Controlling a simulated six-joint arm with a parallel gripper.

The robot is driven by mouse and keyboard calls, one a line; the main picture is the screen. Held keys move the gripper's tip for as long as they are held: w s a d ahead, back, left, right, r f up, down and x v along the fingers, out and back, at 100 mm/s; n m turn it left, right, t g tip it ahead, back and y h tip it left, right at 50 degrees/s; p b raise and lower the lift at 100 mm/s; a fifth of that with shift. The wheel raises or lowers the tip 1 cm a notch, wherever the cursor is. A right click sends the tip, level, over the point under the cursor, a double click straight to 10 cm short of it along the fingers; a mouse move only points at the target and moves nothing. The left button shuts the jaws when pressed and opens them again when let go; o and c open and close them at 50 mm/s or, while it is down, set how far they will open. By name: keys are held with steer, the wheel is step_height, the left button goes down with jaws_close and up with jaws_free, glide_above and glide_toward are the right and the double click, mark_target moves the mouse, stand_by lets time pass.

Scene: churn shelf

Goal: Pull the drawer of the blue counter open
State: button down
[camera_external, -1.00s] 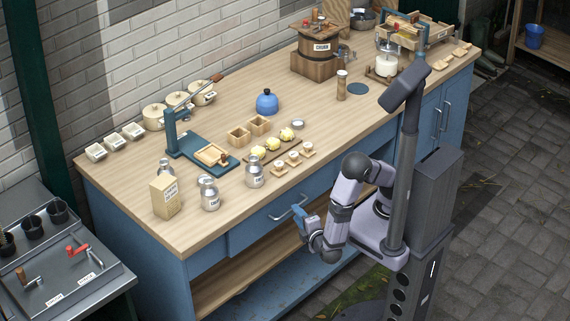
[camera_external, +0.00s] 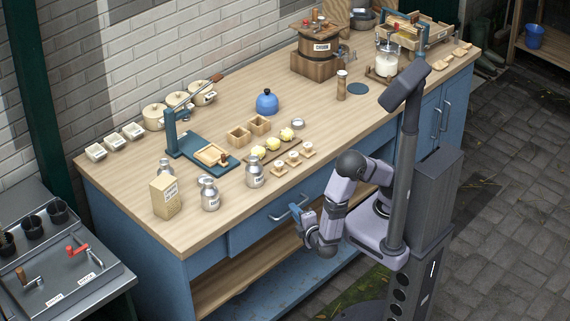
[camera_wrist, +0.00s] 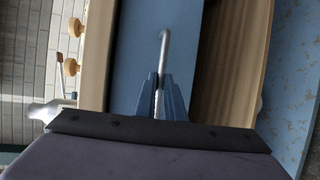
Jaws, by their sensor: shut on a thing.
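The blue counter (camera_external: 150,248) has a wooden top and a blue drawer (camera_external: 252,232) under its front edge. The drawer's metal bar handle (camera_external: 287,214) shows in front of the drawer face. My gripper (camera_external: 297,209) is at the right part of this handle. In the wrist view my gripper's blue fingers (camera_wrist: 159,95) are shut around the handle (camera_wrist: 164,50), one on each side of it. The drawer front (camera_wrist: 130,50) fills the middle of that view. The drawer looks closed or nearly so; its top edge sits beneath the counter's overhang, so I cannot tell exactly.
Milk cans (camera_external: 209,194) and a carton (camera_external: 165,196) stand on the counter near the front left corner. An open wooden shelf (camera_external: 222,283) lies below the drawer.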

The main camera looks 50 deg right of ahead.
steer(key=s, duration=0.4)
steer(key=shift+s, duration=0.1)
steer(key=c, duration=1.8)
jaws_free()
steer(key=shift+c, duration=0.2)
steer(key=shift+s+a, duration=0.1)
steer(key=v, duration=0.7)
